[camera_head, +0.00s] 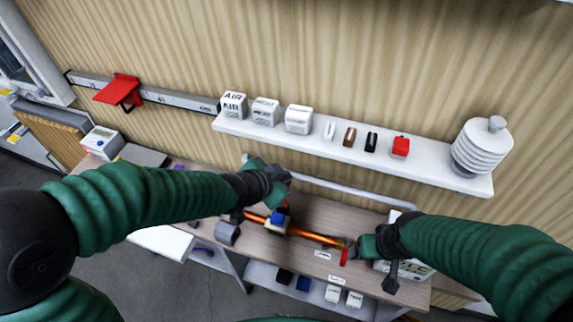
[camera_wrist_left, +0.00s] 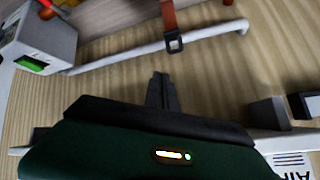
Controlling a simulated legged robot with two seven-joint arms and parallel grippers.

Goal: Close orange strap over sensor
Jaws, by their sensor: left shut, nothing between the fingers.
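A blue-and-white sensor (camera_head: 278,217) sits on an orange-copper pipe (camera_head: 318,236) above the workbench. In the left wrist view an orange strap (camera_wrist_left: 168,14) with a dark buckle (camera_wrist_left: 173,42) at its end extends in from the top edge. My left gripper (camera_head: 284,178) is above and behind the sensor in the head view. Its fingers (camera_wrist_left: 161,88) are shut and empty, apart from the buckle. My right gripper (camera_head: 358,248) is at the right end of the pipe, beside a small red part (camera_head: 344,256); its fingers are too small to read.
A white shelf (camera_head: 430,172) with several boxes and small parts runs along the wall behind. A white rail (camera_head: 345,188) lies behind the bench and below the shelf. A white-and-grey device (camera_head: 102,142) stands at the left. Labelled boxes sit under the bench.

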